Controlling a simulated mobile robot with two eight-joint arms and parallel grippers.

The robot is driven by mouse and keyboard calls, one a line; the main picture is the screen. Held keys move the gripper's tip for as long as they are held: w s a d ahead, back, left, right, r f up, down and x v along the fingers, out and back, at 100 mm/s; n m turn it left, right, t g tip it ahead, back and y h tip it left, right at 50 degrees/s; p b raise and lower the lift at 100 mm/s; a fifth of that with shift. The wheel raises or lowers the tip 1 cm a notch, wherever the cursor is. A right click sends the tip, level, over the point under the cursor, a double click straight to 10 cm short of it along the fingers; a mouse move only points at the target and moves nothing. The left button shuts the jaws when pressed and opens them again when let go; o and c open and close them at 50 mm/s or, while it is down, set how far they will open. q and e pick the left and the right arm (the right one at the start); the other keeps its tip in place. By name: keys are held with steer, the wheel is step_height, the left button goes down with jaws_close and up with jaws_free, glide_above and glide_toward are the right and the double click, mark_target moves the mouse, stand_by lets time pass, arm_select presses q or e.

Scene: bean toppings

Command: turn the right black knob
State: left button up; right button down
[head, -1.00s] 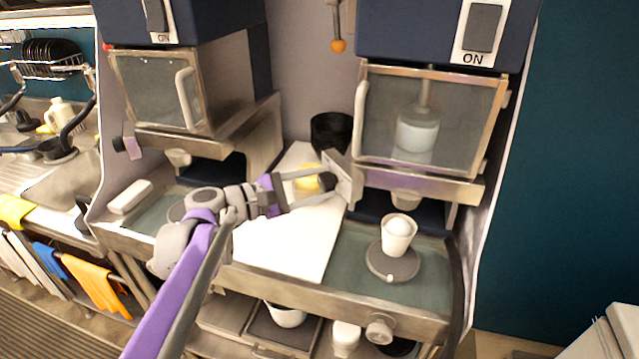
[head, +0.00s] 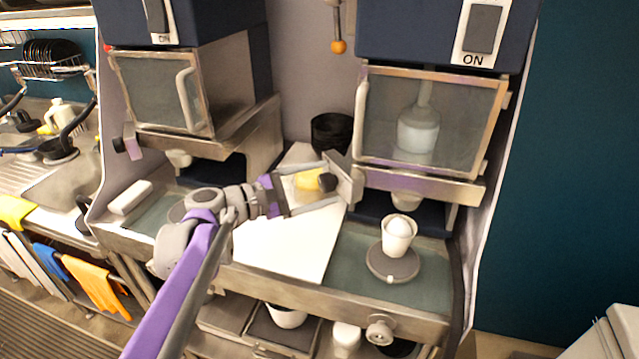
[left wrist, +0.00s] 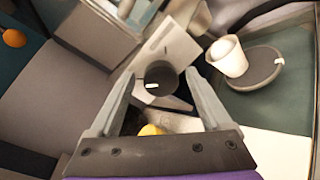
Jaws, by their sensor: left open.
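The right black knob (head: 327,182) sits on a grey plate (head: 352,182) at the left side of the right machine. In the left wrist view the knob (left wrist: 160,78) is round and dark with a white mark. My left gripper (head: 332,186) is open, with its fingers on either side of the knob. The left wrist view shows the knob between the fingertips (left wrist: 159,76), with slight gaps visible; contact is not clear. My right gripper is not in view.
The right machine has a glass door (head: 430,122) above a white cup (head: 398,235) on a round grey scale (head: 392,263). A white counter strip (head: 290,245) lies below my left gripper. A yellow object (head: 308,180) is behind the fingers, and a black container (head: 331,131) stands farther back.

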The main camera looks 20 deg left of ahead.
arm_select(q)
steer(key=v, duration=1)
steer(key=shift+s+a+b, duration=0.25)
steer(key=shift+a+b, duration=0.05)
steer(key=shift+b, duration=0.15)
